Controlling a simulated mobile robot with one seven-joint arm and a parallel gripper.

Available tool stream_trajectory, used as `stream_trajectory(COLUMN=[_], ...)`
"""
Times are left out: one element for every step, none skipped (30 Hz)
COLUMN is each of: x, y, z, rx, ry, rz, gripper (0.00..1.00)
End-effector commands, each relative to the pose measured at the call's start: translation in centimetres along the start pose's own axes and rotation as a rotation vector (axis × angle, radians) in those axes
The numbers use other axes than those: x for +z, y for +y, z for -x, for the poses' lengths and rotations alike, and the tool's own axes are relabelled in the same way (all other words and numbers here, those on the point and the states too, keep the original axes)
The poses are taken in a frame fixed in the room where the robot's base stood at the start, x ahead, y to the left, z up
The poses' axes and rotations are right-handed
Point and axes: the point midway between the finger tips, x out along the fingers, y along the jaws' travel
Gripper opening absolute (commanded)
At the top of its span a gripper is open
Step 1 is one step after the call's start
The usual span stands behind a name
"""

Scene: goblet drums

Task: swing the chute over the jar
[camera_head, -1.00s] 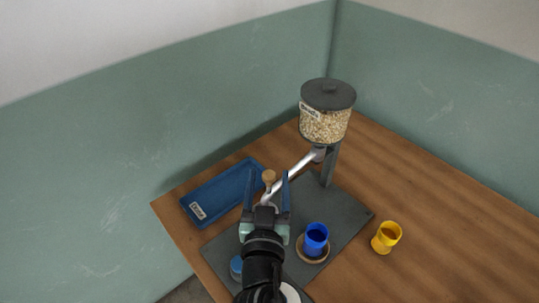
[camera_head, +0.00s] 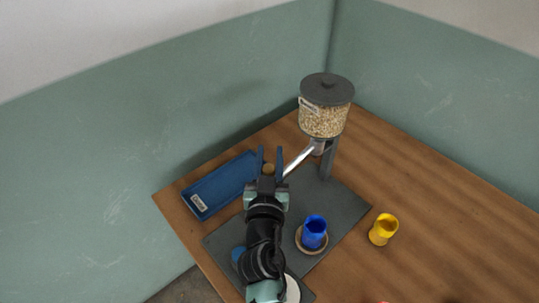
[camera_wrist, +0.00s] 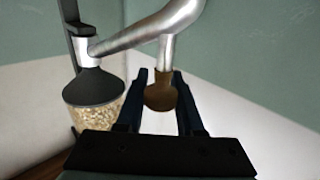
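The chute (camera_head: 294,162) is a silver metal tube running down and left from the grain hopper (camera_head: 325,105). A brown wooden knob (camera_head: 268,169) is at its outer end; it also shows in the wrist view (camera_wrist: 160,96). My gripper (camera_head: 269,160) has one dark blue finger on each side of the knob, and the fingers (camera_wrist: 161,90) appear closed against it. A blue open-topped vessel (camera_head: 314,232), which may be the jar, stands upright on a round brown coaster (camera_head: 301,247). The chute end is apart from it, up and left, near the tray.
A blue labelled tray (camera_head: 222,185) lies left of the chute. A post (camera_head: 328,160) carries the hopper. A blue round thing and a white one are partly hidden by my arm.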

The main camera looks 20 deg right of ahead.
Motion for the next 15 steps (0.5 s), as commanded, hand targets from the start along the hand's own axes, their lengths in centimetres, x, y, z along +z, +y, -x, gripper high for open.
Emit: stream_trajectory(x=[0.0, 0.0, 0.0, 0.0, 0.0, 0.0, 0.0, 0.0, 0.0, 0.0, 0.0, 0.0, 0.0, 0.0, 0.0], y=[0.0, 0.0, 0.0, 0.01, 0.0, 0.0, 0.0, 0.0, 0.0, 0.0, 0.0, 0.0, 0.0, 0.0, 0.0], z=[0.01, 0.01, 0.01, 0.01, 0.01, 0.01, 0.02, 0.02, 0.02, 0.02, 0.02, 0.02, 0.02, 0.02, 0.02], rx=[0.0, 0.0, 0.0, 0.0, 0.0, 0.0, 0.0, 0.0, 0.0, 0.0, 0.0, 0.0, 0.0, 0.0, 0.0], ry=[0.0, 0.0, 0.0, 0.0, 0.0, 0.0, 0.0, 0.0, 0.0, 0.0, 0.0, 0.0, 0.0, 0.0, 0.0], rz=[0.0, 0.0, 0.0, 0.0, 0.0, 0.0, 0.0, 0.0, 0.0, 0.0, 0.0, 0.0, 0.0, 0.0, 0.0], gripper=[0.15, 0.1, 0.03, 0.0, 0.0, 0.0, 0.0, 0.0, 0.0, 0.0, 0.0, 0.0, 0.0, 0.0, 0.0])
